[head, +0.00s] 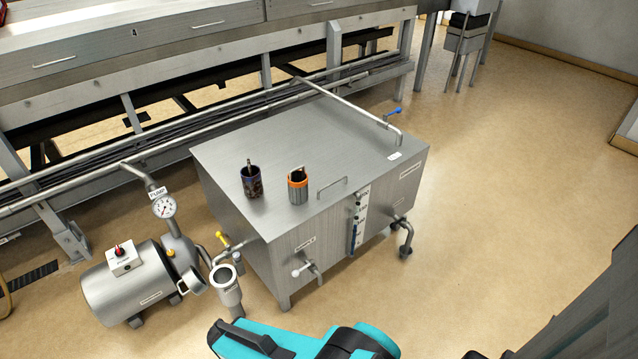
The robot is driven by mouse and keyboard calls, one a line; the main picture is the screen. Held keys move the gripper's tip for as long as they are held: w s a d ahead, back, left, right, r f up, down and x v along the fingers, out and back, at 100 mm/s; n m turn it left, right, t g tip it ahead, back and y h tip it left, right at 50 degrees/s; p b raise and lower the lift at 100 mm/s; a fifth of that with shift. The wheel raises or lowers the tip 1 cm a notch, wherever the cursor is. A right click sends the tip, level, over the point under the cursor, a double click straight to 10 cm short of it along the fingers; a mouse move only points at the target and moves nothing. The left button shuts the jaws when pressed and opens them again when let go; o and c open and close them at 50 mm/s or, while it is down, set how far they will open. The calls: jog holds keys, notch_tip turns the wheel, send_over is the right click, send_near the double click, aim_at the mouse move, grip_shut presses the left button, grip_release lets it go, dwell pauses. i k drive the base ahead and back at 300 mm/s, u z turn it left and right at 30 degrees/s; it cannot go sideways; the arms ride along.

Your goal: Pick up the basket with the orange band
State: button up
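The basket with the orange band (298,188) is a small dark and grey, cup-like container with an orange ring near its rim. It stands upright on top of the steel tank (315,140), near its front edge. A second dark container (251,184) with a bluish pattern and something upright at its rim stands a little to its left, apart from it. My gripper is not in view. Only teal and black parts of my arm show at the bottom edge, below and in front of the tank.
A metal handle (332,186) rises from the tank top just right of the orange-banded basket. A pipe (350,105) crosses the back of the tank top. A pump (130,285) with a gauge (164,207) stands at left. The floor at right (500,180) is clear.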

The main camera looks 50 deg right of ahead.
aim_at(297, 179)
jog(key=z, duration=4.8)
jog(key=i, duration=0.1)
jog(key=u, duration=3.3)
jog(key=k, duration=0.9)
jog(key=u, duration=0.15)
jog(key=i, duration=0.7)
